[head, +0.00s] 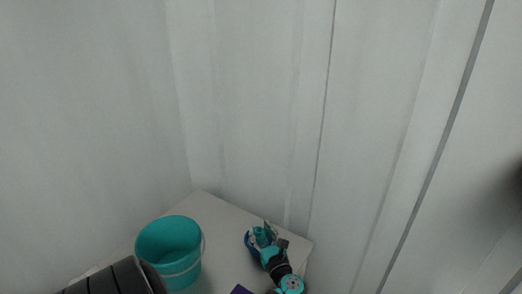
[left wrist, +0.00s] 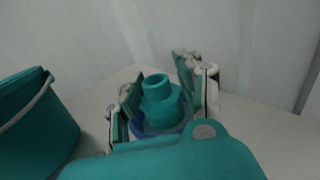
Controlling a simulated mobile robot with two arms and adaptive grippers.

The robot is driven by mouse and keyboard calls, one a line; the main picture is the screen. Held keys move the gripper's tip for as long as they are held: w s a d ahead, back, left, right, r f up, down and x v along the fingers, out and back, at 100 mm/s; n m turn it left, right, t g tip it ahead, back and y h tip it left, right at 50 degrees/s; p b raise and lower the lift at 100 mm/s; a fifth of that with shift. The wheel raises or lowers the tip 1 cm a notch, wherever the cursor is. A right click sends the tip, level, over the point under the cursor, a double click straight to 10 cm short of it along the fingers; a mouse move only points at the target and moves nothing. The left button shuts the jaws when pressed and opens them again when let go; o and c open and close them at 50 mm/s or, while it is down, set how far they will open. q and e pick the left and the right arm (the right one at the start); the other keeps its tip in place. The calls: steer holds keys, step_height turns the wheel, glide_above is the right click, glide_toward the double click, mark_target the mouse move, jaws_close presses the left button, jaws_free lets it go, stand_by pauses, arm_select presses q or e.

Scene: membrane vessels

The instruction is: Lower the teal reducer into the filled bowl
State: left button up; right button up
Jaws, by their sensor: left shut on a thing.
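The teal reducer (left wrist: 160,103) is a stepped round piece with a narrow open neck on a wider body. It stands roughly upright between the fingers of my left gripper (head: 263,236), which is shut on it. The blue bowl (head: 248,242) is on the table, directly below and around the gripper's fingertips. In the left wrist view the bowl's blue rim (left wrist: 141,129) shows around the reducer's lower part. The reducer's bottom and the bowl's contents are hidden, so I cannot tell whether the reducer touches the bowl. My right gripper is not in view.
A teal bucket (head: 168,246) with a pale handle stands on the pale table (head: 222,222), left of the bowl. A dark purple item (head: 240,290) shows at the bottom edge. Pale walls rise behind the table. The table's back corner is bare.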

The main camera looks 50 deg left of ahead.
arm_select(q)
steer(key=shift+f+b, duration=0.55)
steer(key=shift+f, duration=0.15)
stand_by(0.4)
steer(key=o, duration=1.2)
steer(key=shift+o, duration=0.2)
steer(key=v, duration=1.2)
